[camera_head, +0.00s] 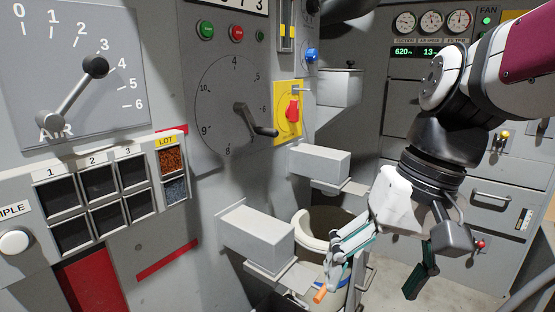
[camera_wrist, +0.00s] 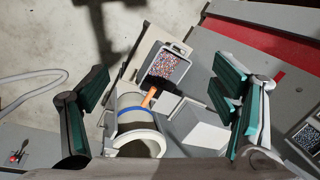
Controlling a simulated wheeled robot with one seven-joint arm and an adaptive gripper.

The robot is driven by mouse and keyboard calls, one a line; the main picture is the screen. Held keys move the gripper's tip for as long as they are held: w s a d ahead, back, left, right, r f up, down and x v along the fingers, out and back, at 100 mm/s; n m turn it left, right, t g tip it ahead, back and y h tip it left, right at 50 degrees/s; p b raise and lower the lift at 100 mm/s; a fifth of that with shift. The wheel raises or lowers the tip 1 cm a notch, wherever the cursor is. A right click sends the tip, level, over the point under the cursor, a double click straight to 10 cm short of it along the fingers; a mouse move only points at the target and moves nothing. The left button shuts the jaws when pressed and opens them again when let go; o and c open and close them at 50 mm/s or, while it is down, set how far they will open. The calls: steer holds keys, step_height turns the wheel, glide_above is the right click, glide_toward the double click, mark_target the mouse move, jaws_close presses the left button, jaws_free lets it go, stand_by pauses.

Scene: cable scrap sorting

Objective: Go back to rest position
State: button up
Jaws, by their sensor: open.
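My gripper (camera_head: 371,287) hangs at the lower right of the head view, below my arm, with its fingers spread. In the wrist view my gripper (camera_wrist: 160,85) shows teal-padded fingers wide apart at left and right, with nothing held between them.
A tray of coloured granules (camera_wrist: 168,66) lies behind the tool. A crank dial (camera_head: 240,106), a red switch (camera_head: 292,110) and grey drawers (camera_head: 492,217) surround my arm. Open floor (camera_wrist: 40,40) shows at left.

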steer(key=s+d+f+h, duration=0.1)
steer(key=s+d+f, duration=0.2)
steer(key=s, duration=0.5)
steer(key=s+d+f+h, duration=0.2)
steer(key=s+d, duration=0.2)
steer(key=s, duration=0.4)
step_height(320, 180, up, 32)
steer(key=t+p, duration=0.4)
steer(key=p, duration=2.6)
steer(key=shift+r+n+p, duration=0.2)
steer(key=shift+n+p, duration=0.1)
steer(key=shift+n, duration=0.1)
steer(key=shift+w+d, duration=0.1)
steer(key=shift+w, duration=0.05)
